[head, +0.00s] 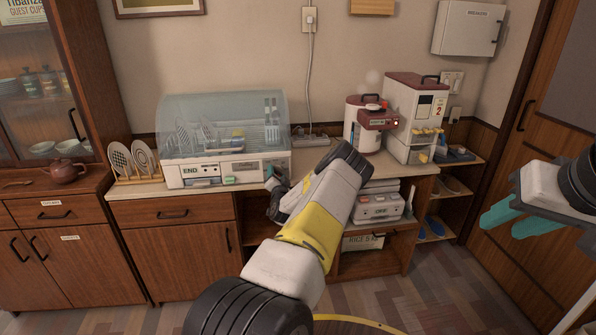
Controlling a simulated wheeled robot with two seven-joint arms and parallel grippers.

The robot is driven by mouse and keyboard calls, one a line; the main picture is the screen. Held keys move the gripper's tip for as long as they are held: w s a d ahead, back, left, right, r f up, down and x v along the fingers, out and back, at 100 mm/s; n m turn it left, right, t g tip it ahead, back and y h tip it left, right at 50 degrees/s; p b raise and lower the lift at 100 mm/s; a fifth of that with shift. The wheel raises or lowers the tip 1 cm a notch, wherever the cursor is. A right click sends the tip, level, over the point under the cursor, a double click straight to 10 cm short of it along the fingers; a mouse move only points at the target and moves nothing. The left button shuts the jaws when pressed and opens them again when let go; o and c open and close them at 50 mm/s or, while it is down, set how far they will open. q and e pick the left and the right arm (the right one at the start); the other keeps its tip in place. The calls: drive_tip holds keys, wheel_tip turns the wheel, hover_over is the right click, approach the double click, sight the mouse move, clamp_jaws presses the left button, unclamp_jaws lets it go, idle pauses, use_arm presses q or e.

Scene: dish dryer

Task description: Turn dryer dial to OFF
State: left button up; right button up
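The dish dryer (222,174) stands on the counter at the back left, a white box with a clear domed lid over plates and cutlery. Its front panel carries a display reading END (191,171). I cannot make out the dial; the right end of the panel is partly covered by my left gripper. My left gripper (270,176) is at the dryer's lower right front corner. Its fingers are small and partly hidden, so touching or apart is unclear. My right gripper (505,218) has teal fingers spread apart and empty, far right, away from the dryer.
A plate rack (136,179) stands left of the dryer. A rice dispenser (413,105) and a red-and-white machine (365,125) stand on the counter to the right. A power strip (311,141) lies behind my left arm. A wooden cabinet (70,232) is at left.

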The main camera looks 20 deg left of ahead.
use_arm(q)
drive_tip(key=c, duration=0.9)
drive_tip(key=shift+c, duration=0.2)
drive_tip(key=shift+n, duration=0.4)
drive_tip(key=n, duration=0.5)
drive_tip(key=shift+n, duration=0.3)
drive_tip(key=n, duration=1.3)
drive_tip(key=shift+f+n, duration=0.1)
drive_tip(key=shift+n, duration=0.2)
drive_tip(key=n, duration=0.5)
drive_tip(key=shift+d+n, duration=0.1)
drive_tip(key=shift+n, duration=0.8)
